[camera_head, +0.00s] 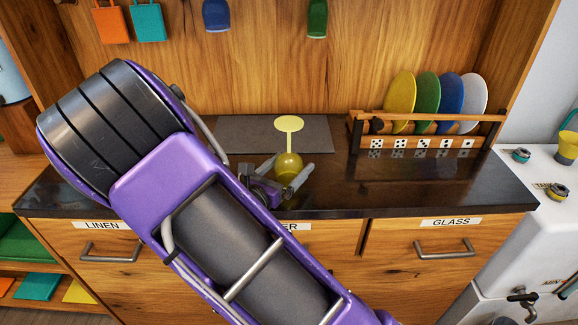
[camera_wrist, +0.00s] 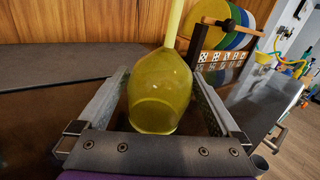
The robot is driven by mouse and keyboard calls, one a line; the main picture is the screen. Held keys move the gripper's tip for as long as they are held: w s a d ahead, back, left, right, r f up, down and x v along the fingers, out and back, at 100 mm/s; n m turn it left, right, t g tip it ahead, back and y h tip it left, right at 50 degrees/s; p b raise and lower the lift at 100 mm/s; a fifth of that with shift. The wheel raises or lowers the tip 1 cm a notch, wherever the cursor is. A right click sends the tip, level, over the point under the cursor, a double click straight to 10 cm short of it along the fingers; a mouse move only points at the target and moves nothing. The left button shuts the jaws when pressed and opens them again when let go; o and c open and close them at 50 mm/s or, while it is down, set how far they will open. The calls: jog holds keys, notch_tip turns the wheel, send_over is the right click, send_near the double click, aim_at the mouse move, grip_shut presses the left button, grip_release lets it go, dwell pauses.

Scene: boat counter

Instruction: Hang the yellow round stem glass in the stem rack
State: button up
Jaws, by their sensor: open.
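The yellow round stem glass (camera_head: 289,124) is upside down on the dark counter, foot up and bowl down. In the wrist view its bowl (camera_wrist: 160,90) fills the space between my fingers, with the stem rising out of the top of the picture. My gripper (camera_head: 281,173) is open, with one finger on each side of the bowl. It also shows in the wrist view (camera_wrist: 160,82). Gaps seem to remain beside the bowl, but contact is hard to tell. My arm hides part of the counter. I cannot make out the stem rack in either view.
A wooden plate rack (camera_head: 424,130) with yellow, green, blue and white plates stands right of the glass. A dark mat (camera_head: 240,133) lies behind it. Blue (camera_head: 216,15) and green (camera_head: 317,18) cups hang above. The counter's right part (camera_head: 430,190) is clear.

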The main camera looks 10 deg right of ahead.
jog(key=c, duration=1.2)
